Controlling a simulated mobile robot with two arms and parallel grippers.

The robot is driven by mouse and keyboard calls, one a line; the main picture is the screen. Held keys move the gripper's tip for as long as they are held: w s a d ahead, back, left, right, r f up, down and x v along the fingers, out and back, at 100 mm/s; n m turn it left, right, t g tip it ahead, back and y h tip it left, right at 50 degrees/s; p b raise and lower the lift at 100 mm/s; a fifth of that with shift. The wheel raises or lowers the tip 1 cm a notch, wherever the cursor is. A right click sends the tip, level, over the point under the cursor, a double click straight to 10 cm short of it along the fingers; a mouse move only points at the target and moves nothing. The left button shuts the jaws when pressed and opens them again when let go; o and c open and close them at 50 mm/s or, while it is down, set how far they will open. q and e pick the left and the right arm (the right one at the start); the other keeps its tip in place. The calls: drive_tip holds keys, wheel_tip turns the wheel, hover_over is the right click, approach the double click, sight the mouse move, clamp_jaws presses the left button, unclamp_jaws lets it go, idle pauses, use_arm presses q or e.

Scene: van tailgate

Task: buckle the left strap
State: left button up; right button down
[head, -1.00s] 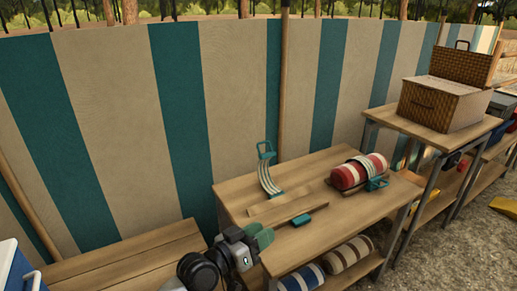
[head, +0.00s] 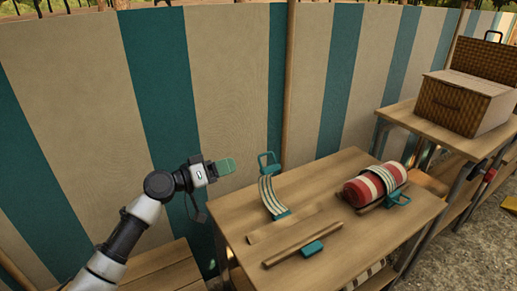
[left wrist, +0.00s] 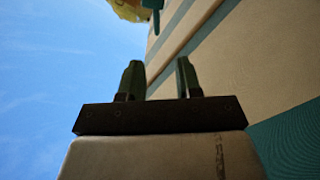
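A striped white-and-dark strap (head: 270,193) arches up from the table at the left, with a teal buckle frame (head: 268,161) at its upper end and a teal piece at its foot. A red-and-white roll (head: 361,190) lies at the right, with a second teal buckle (head: 397,198) beside it. A teal block (head: 312,248) lies by a wooden bar. My left gripper (head: 224,167) is raised left of the upright buckle frame, apart from it. In the left wrist view its fingers (left wrist: 158,82) are spread and empty. My right gripper is out of view.
The wooden table (head: 345,240) has bare room at its front. A wicker basket (head: 466,102) stands open on a taller table at the right. A striped fence (head: 235,95) rises behind, and a lower wooden bench (head: 165,268) stands at the left.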

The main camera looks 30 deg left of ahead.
sight(260, 156)
use_arm(q)
drive_tip(key=x, duration=1)
drive_tip(key=shift+d+r, duration=0.1)
drive_tip(key=shift+d, duration=0.1)
drive_tip(key=shift+c, duration=0.3)
clamp_jaws()
